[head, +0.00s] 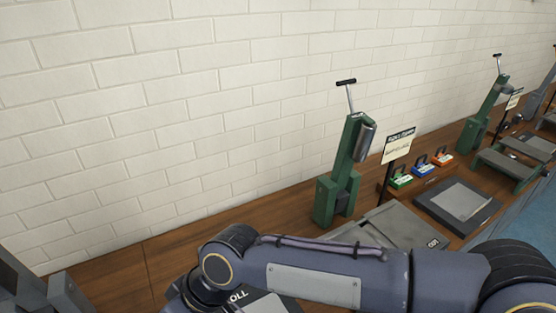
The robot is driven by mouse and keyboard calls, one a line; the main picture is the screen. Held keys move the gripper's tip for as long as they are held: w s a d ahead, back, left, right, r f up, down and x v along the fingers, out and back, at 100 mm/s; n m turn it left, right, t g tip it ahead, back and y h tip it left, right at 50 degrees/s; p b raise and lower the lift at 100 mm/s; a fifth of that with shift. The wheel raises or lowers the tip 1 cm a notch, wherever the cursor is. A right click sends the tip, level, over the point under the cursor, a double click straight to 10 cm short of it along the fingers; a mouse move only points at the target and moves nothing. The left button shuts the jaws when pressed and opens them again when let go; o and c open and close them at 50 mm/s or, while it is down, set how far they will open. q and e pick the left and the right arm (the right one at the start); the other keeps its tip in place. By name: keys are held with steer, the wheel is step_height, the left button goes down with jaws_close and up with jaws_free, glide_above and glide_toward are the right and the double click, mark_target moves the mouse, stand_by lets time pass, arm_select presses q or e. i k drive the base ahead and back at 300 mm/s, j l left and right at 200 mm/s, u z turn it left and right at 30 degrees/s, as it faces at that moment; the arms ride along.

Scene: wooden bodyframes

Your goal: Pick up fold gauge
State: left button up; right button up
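I cannot pick out a fold gauge for certain. Three small cases with handles, a green one (400,181), a blue one (423,171) and an orange one (442,159), stand in a row on the wooden bench, beside a small sign (398,146) whose lettering is too small to read. My arm, coming in from the right, crosses the bottom of the head view and hides part of the bench. Its gripper does not show. My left gripper cannot be made out either.
A green upright machine (341,181) with a T-handle stands against the white brick wall. Grey flat plates (401,226) and a dark square pad (457,204) lie on the wooden bench (179,249). Another green machine (485,114) stands farther right. A dark grey block-like shape fills the lower left corner.

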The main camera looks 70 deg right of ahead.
mark_target(422, 169)
steer(key=k+l, duration=0.25)
steer(key=k, duration=0.2)
steer(key=k+l, duration=0.25)
steer(key=k, duration=0.2)
steer(key=k+l+z, duration=0.1)
steer(key=k+l, duration=0.15)
steer(key=k, duration=0.15)
steer(key=k+l, duration=0.15)
steer(key=l, duration=0.25)
steer(key=k+l, duration=0.15)
steer(key=l, duration=0.25)
steer(key=k+l, duration=0.15)
steer(key=l, duration=0.25)
steer(key=k+l, duration=0.15)
steer(key=l, duration=0.25)
steer(key=k+l+z, duration=0.1)
steer(key=l, duration=0.35)
steer(key=k+l, duration=0.2)
steer(key=l, duration=0.2)
steer(key=k+l, duration=0.15)
steer(key=l, duration=0.65)
steer(key=i+l, duration=0.1)
steer(key=l, duration=0.3)
